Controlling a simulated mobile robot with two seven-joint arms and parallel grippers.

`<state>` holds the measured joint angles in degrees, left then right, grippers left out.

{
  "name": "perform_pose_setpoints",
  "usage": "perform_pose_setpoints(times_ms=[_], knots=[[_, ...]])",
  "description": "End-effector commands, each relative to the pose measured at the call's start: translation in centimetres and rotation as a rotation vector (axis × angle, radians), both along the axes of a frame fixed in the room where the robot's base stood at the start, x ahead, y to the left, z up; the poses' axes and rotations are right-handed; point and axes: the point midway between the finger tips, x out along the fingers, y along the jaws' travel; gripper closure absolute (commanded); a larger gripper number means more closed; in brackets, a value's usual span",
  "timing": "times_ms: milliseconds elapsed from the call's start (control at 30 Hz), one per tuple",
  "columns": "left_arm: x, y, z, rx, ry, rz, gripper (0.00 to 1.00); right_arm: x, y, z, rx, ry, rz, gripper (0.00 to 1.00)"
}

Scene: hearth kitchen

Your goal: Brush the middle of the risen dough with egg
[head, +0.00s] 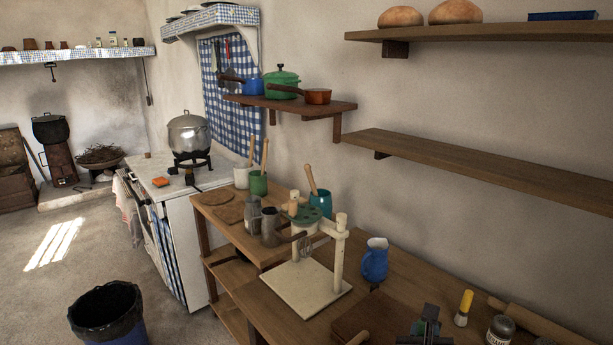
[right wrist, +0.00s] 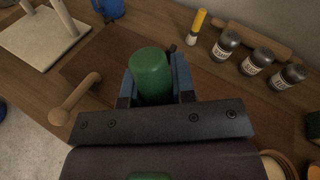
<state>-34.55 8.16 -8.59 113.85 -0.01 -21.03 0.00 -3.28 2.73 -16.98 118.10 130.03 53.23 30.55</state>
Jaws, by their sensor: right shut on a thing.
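My right gripper (head: 426,328) is over the worktop at the bottom of the head view. In the right wrist view its jaws (right wrist: 152,88) are shut on a green rounded object (right wrist: 150,72), with a finger on each side. Only its blunt end shows clearly, so I cannot tell whether it is a brush handle. A slim yellow-topped item (head: 464,304) with a pale lower end stands upright on the worktop; it also shows in the right wrist view (right wrist: 198,24). I cannot make out dough or egg in either view. My left gripper is not in view.
Several dark-lidded jars (right wrist: 256,60) and a rolling pin (head: 540,325) lie beyond the gripper. A blue jug (head: 375,260) and a cream stand (head: 305,290) are left of it. A wooden handle (right wrist: 76,98) lies near a dark board (head: 370,318). Rounded pale edges show at the wrist view's lower right.

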Motion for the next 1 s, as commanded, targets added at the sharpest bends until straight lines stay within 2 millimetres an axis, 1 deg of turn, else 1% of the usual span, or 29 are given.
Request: perform_pose_setpoints(times_ms=[33,200,433,600,800,1000], knots=[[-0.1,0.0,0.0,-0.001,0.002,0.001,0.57,-0.1,0.3,0.5,-0.008,-0.003,0.047,1.00],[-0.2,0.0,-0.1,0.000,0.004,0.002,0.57,-0.8,1.6,1.4,-0.008,-0.001,0.192,1.00],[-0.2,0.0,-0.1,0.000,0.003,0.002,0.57,-2.2,2.5,1.6,-0.007,0.002,0.350,1.00],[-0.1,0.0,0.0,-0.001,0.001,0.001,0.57,-2.8,2.1,1.5,-0.003,0.002,0.398,1.00],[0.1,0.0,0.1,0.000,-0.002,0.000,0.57,-2.8,1.4,1.3,-0.001,0.001,0.406,1.00],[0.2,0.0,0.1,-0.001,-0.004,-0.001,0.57,-2.8,1.4,1.3,0.001,0.000,0.405,1.00]])
